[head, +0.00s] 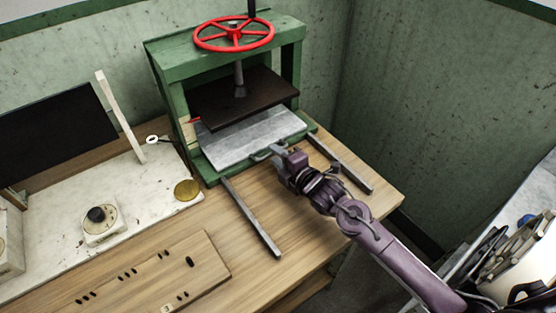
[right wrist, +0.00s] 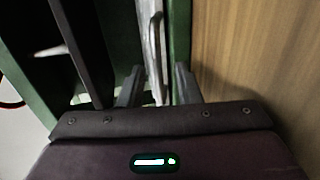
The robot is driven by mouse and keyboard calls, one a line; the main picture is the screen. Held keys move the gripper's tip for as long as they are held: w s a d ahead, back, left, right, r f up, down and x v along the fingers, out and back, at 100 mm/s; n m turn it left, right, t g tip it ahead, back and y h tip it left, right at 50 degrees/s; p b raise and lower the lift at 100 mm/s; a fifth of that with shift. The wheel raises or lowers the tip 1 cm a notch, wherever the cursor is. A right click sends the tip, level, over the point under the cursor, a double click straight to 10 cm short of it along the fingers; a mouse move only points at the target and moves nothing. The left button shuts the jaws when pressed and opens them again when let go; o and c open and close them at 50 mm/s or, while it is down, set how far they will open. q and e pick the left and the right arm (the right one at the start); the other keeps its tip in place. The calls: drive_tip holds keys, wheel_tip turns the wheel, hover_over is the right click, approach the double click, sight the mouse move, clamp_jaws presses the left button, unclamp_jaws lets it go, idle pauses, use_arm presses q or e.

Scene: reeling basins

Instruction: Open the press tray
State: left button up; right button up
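The press (head: 165,60) is a green frame with a red handwheel (head: 234,35) on top and a dark plate (head: 245,95) beneath it. The light grey press tray (head: 240,138) lies in the frame under the dark plate. Its front edge carries a bar handle (head: 268,152). My right gripper (head: 282,153) is at the handle, in front of the tray. In the right wrist view its fingers (right wrist: 158,78) are apart, with the handle (right wrist: 155,38) between them and gaps on both sides. My left gripper is not in view.
Two metal rails, left (head: 250,218) and right (head: 340,163), run out from the press over the wooden table (head: 300,215). The table between them is bare apart from my right arm. A white board (head: 50,235) with a dial (head: 100,222) lies left. Walls stand behind.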

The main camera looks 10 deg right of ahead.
drive_tip(key=shift+r, duration=0.1)
clamp_jaws()
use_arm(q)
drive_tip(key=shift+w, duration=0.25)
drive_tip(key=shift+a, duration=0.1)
